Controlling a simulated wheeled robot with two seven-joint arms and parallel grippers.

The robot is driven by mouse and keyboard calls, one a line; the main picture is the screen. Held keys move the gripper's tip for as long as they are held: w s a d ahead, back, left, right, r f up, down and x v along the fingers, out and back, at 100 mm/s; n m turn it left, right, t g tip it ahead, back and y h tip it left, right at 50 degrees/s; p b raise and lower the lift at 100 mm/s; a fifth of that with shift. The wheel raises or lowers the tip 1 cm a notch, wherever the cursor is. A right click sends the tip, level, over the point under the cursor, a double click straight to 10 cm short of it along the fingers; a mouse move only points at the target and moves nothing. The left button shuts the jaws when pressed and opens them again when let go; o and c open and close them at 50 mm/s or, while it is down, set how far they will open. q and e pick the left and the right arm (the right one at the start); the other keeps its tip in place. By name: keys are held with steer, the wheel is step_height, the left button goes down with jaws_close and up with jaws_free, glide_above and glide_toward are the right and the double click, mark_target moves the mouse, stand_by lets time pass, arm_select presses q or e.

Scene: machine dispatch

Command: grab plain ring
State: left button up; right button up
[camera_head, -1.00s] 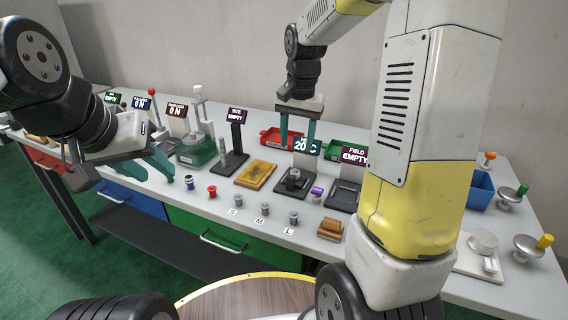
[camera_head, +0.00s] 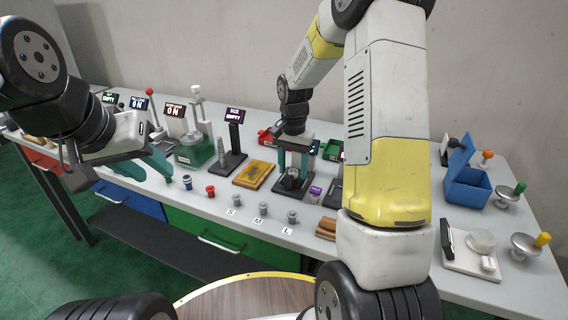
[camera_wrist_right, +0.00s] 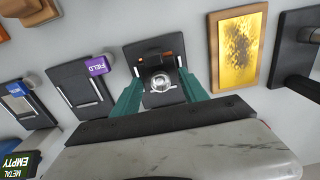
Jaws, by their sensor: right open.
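A round, shiny metal piece that looks like a ring (camera_wrist_right: 160,82) sits on a black station plate (camera_wrist_right: 150,98); I cannot tell for sure that it is the plain one. It also shows in the head view (camera_head: 291,181). My right gripper (camera_head: 293,166) is open above this plate. In the right wrist view, its teal fingers (camera_wrist_right: 160,86) stand on either side of the metal piece, apart from it. My left gripper (camera_head: 148,170) is open and empty over the left part of the bench, away from the ring.
A yellow pad in a wooden frame (camera_head: 254,175) lies left of the station. Small grey pieces (camera_head: 263,210) stand by the S, M and L labels. A black plate with a purple FIELD tag (camera_wrist_right: 80,85) is beside it. A blue bin (camera_head: 468,188) is at the right.

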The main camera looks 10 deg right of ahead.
jaws_close()
steer(key=shift+r, duration=0.1)
